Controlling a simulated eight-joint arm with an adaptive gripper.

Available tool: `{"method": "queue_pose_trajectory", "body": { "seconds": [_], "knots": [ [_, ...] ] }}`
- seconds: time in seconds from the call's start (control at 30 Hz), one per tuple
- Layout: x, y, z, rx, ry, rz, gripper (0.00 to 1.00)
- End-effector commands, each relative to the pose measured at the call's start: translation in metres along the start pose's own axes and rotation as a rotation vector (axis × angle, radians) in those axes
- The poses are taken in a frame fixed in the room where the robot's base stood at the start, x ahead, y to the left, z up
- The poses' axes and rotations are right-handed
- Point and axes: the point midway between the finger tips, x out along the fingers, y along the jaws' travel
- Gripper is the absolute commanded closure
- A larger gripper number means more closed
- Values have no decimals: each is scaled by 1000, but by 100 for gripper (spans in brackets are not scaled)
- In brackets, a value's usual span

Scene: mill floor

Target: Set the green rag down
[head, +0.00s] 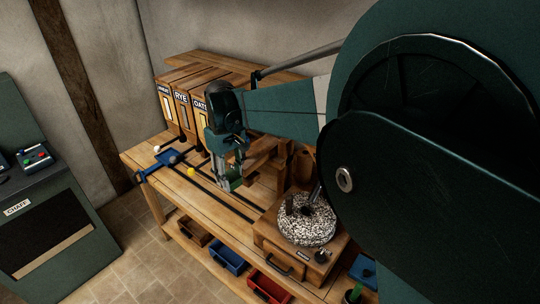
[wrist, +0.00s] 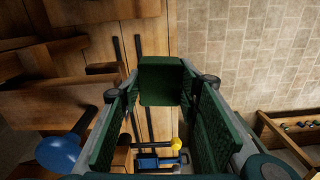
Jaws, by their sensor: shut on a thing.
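My gripper (head: 228,181) points down over the wooden bench, near the dark rails. In the wrist view its two fingers (wrist: 160,95) stand on either side of a dark green, squarish piece, which looks like the green rag (wrist: 160,80), and are shut on it. In the head view a small patch of green, the rag (head: 236,183), shows at the fingertips, partly hidden by the gripper. I cannot tell whether its lower edge touches the bench (head: 222,205).
Grain bins (head: 182,108) stand at the back left. A speckled millstone (head: 306,222) stands at right, with wooden blocks nearby.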

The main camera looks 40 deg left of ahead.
Motion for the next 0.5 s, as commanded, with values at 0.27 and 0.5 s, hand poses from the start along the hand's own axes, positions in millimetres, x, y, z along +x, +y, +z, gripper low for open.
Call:
{"method": "queue_pose_trajectory", "body": {
  "seconds": [0.27,0.5],
  "knots": [
    [0,0,0,0,0,0,79],
    [-9,0,0,0,0,0,79]
  ]
}}
